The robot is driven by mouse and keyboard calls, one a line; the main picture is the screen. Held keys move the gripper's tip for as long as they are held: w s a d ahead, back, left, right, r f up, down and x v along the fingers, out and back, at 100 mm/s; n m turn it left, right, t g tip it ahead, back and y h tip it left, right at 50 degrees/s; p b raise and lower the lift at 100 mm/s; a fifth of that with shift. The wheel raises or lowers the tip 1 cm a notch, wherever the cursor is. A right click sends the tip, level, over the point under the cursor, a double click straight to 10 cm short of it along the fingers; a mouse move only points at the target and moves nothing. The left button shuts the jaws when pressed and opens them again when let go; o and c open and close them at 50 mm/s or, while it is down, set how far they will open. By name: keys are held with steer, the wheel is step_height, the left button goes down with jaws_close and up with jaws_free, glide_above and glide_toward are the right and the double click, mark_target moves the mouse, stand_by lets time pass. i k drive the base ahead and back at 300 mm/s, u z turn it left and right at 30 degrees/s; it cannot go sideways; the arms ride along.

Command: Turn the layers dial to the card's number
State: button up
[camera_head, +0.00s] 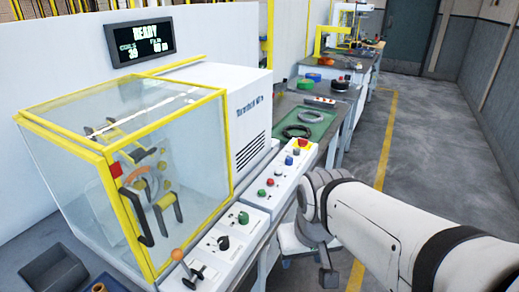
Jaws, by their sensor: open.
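A white control panel (205,262) runs along the front of the wrapping machine. It carries a dark knob (223,243) and a green knob (243,217). Their labels are too small to read, so I cannot tell which is the layers dial. No card with a readable number shows. My arm comes in from the lower right. My gripper (328,276) hangs low at its end, right of the panel, apart from the knobs. It is open, with only a small dark part of it showing and nothing seen in it.
A yellow-framed clear guard (130,165) encloses the coil machine. A display (140,42) reads READY. Coloured buttons and a red stop button (302,143) sit farther back. A green mat (305,122) holds a dark coil.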

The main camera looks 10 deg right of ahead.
mark_target(289, 160)
steer(key=k, duration=1)
steer(key=z, duration=0.5)
steer(key=i, duration=1.65)
steer(key=u, duration=0.45)
